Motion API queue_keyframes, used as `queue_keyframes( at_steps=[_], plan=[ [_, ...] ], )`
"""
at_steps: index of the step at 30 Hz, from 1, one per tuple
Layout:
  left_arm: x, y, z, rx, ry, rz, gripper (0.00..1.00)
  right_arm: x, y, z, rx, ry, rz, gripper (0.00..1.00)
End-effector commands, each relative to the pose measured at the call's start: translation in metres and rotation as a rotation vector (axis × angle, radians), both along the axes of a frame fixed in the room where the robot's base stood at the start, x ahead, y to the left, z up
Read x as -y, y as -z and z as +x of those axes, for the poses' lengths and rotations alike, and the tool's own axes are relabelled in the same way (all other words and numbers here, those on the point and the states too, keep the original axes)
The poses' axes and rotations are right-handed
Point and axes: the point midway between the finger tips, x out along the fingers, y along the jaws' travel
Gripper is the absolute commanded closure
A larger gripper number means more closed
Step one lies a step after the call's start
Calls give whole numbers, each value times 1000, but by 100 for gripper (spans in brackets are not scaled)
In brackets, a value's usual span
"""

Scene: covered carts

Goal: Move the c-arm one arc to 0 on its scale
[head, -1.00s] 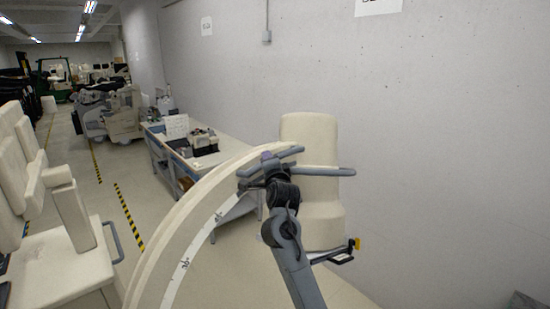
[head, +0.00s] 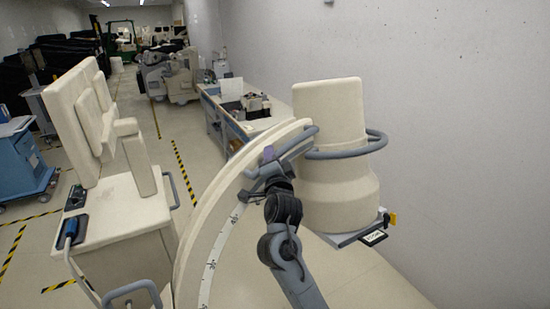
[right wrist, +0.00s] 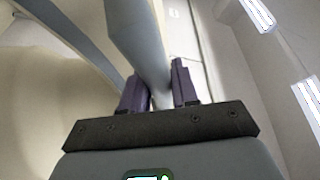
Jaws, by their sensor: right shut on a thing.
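The c-arm's cream arc (head: 208,200) curves up from the bottom of the head view to a cream cylindrical head (head: 328,120). A white scale strip (head: 222,248) with dark marks runs along the arc; its numbers are too small to read surely, and I see no pointer. A grey-blue handle (head: 377,143) rings the head and reaches back beside the arc's top. My right gripper (head: 268,158) is at the near end of this handle. In the right wrist view its dark fingers (right wrist: 160,88) are shut on the grey bar (right wrist: 142,45). My left gripper is out of view.
A cream cart (head: 125,205) with upright panels stands at left, with a grey handle (head: 130,290). A table (head: 240,122) with equipment is behind the arc. A grey wall (head: 460,130) closes the right side. Striped floor tape (head: 185,170) marks open floor.

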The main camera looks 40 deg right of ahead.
Motion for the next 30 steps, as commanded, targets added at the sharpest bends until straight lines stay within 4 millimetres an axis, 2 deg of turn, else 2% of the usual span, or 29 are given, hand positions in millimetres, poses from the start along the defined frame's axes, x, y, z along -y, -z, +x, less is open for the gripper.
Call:
queue_keyframes(
  at_steps=[1,2,5,6,20,30],
  plan=[
    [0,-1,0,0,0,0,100,11,-6,-6,14,25,-1,100],
    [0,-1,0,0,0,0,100,11,-6,-6,15,26,-1,68],
    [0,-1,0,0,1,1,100,10,-6,-5,14,22,-1,52],
    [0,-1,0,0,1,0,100,10,-6,-5,14,22,-1,51],
    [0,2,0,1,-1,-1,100,3,-3,-8,12,16,1,51],
    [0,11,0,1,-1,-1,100,-17,2,-33,13,15,2,51]
  ],
)
